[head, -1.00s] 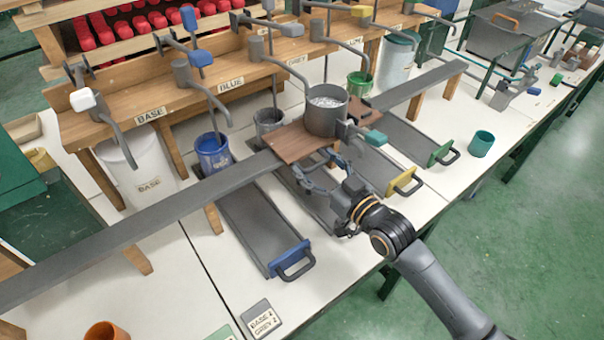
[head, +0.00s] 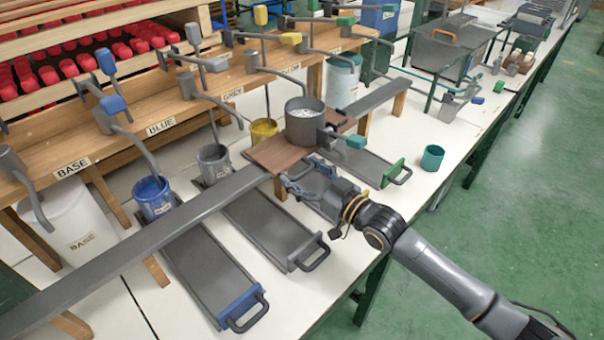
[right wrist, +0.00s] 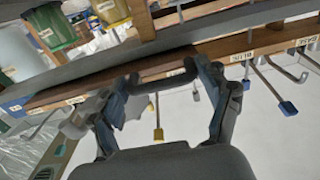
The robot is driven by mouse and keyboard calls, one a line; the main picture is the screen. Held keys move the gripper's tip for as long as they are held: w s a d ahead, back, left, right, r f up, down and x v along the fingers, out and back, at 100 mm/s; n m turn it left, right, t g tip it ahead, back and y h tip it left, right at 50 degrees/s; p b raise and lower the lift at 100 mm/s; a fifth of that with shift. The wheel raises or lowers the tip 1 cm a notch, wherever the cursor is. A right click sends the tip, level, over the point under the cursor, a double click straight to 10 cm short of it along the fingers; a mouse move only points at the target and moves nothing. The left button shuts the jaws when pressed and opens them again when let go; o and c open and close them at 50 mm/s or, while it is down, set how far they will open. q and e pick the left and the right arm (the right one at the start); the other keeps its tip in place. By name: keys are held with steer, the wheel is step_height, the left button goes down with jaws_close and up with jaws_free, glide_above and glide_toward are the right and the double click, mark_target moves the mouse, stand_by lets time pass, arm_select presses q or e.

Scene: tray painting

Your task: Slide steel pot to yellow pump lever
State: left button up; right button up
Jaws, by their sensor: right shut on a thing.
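The steel pot (head: 303,128) stands upright on a brown wooden board (head: 268,152) on the long grey rail (head: 120,248). It holds pale contents, and a teal-tipped valve (head: 356,141) sticks out at its right. The yellow pump lever (head: 290,39) is behind the pot, its spout reaching toward the pot. I cannot tell whether the spout is over the opening. My right gripper (head: 300,180) is in front of the board, shut on a grey handle (right wrist: 165,80), which shows between its fingers in the right wrist view. My left gripper is not in view.
Blue (head: 153,197), grey (head: 215,160) and yellow (head: 263,130) buckets stand behind the rail. Blue-handled (head: 240,310) and green-handled (head: 397,172) trays lie in front. A teal cup (head: 432,157) stands on the white table at right. The rail extends clear to the right.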

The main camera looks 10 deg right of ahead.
steer(key=o, duration=1.4)
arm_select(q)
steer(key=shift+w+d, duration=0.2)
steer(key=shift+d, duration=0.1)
arm_select(e)
steer(key=v, duration=1.2)
